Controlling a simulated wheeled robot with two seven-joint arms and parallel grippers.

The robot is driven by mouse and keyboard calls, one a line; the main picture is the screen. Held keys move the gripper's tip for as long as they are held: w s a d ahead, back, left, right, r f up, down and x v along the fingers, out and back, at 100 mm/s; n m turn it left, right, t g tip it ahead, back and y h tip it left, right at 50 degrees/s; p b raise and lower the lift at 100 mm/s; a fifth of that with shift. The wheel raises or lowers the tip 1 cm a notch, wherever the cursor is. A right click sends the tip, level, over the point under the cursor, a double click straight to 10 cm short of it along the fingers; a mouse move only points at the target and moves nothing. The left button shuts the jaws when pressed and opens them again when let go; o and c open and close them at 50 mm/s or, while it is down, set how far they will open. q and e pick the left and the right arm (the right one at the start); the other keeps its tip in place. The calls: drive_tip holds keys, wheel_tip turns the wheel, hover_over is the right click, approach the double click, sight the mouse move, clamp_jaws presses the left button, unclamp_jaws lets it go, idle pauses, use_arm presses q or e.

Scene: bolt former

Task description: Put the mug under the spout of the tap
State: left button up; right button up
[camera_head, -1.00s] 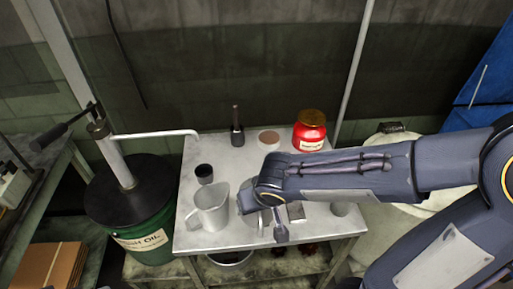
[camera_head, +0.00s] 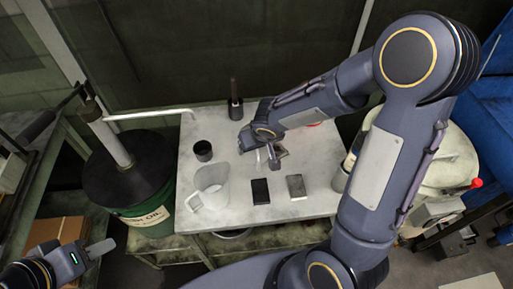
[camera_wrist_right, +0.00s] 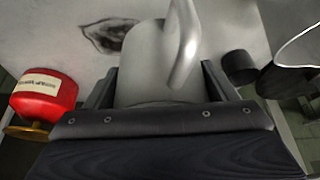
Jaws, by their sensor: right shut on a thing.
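The mug (camera_wrist_right: 155,65) is a pale grey-white cylinder with a curved handle (camera_wrist_right: 186,45). My right gripper (camera_wrist_right: 160,90) is shut on it, with a finger on each side. In the head view the right gripper (camera_head: 268,150) is over the middle of the table; the mug there is mostly hidden or blends with the tabletop. The tap is a pump on a green oil drum (camera_head: 148,215), left of the table. Its spout (camera_head: 155,114) reaches right to the table's back-left corner, apart from the gripper. My left gripper (camera_head: 95,252) is at the bottom left, its opening unclear.
A pale jug (camera_head: 212,185) and a dark cup (camera_head: 203,151) stand on the table's left side. A dark can (camera_head: 235,108) stands behind. A black block (camera_head: 260,191) and a grey block (camera_head: 296,186) lie in front. A red jar (camera_wrist_right: 45,95) stands beside the right gripper.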

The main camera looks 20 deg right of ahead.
drive_tip(key=shift+w+d+f, duration=0.15)
drive_tip(key=shift+w+f, duration=0.3)
drive_tip(key=shift+f, duration=0.1)
drive_tip(key=shift+w+d+f, duration=0.15)
drive_tip(key=shift+w+f, duration=0.25)
drive_tip(key=shift+f, duration=0.15)
wheel_tip(320, 180, down, 3)
drive_tip(key=shift+w+f+b, duration=0.1)
drive_tip(key=shift+f+b, duration=0.05)
drive_tip(key=shift+b, duration=0.45)
drive_tip(key=shift+f, duration=0.15)
drive_tip(key=o, duration=1.1)
drive_tip(key=shift+c, duration=0.2)
